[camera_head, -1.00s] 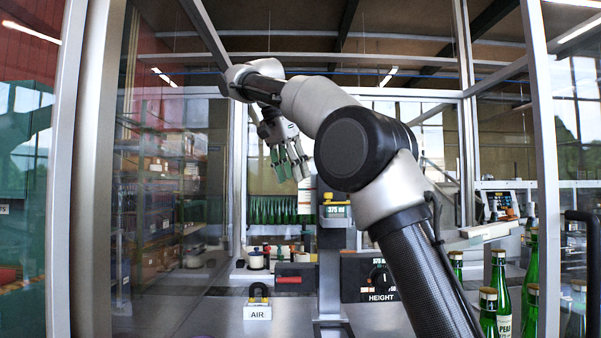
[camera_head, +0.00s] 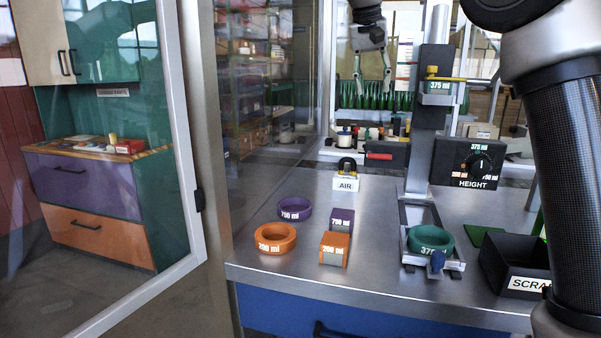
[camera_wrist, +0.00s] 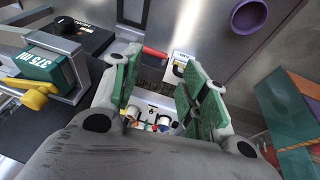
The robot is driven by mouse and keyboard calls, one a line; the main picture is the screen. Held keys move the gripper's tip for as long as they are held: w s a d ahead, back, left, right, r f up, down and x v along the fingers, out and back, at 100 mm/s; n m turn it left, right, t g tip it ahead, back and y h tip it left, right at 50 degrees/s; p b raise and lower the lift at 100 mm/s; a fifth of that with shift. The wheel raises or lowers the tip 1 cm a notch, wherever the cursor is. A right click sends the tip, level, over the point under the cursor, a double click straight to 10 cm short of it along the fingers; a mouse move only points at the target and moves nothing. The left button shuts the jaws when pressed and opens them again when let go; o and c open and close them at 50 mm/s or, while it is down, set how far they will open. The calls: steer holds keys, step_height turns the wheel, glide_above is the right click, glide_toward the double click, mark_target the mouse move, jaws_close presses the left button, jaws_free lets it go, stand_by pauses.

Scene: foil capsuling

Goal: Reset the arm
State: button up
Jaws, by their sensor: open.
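My gripper (camera_head: 373,84) hangs at the top of the head view, pointing down, with its fingers apart and nothing between them. In the wrist view my gripper (camera_wrist: 155,90) shows two green-padded fingers spread over the bench, with small items far below. It is in the air in front of the glass, left of the capsuling column (camera_head: 428,120). The column carries a green 375 ml block with a yellow lever (camera_head: 440,74); they also show at the left of the wrist view. The upper part of my arm is cut off in the head view.
On the steel bench are a purple ring (camera_head: 295,209), an orange ring (camera_head: 276,238), purple and orange blocks (camera_head: 335,249), and a green 375 ml ring (camera_head: 431,240) in the column's base. The AIR padlock (camera_head: 346,182), HEIGHT dial (camera_head: 474,168) and scrap bin (camera_head: 513,268) stand around.

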steer(key=s+d+f+n, duration=0.1)
steer(key=s+d+f, duration=0.5)
steer(key=s, duration=0.5)
steer(key=s+d+f+n+t+y, duration=0.1)
steer(key=s+d+f, duration=0.5)
steer(key=s, duration=0.6)
steer(key=s+d+f+n+y, duration=0.1)
steer(key=s+d+f, duration=0.5)
steer(key=s+f, duration=0.3)
steer(key=s, duration=0.3)
steer(key=shift+f, duration=0.3)
steer(key=shift+s+d, duration=0.1)
steer(key=shift+c, duration=0.4)
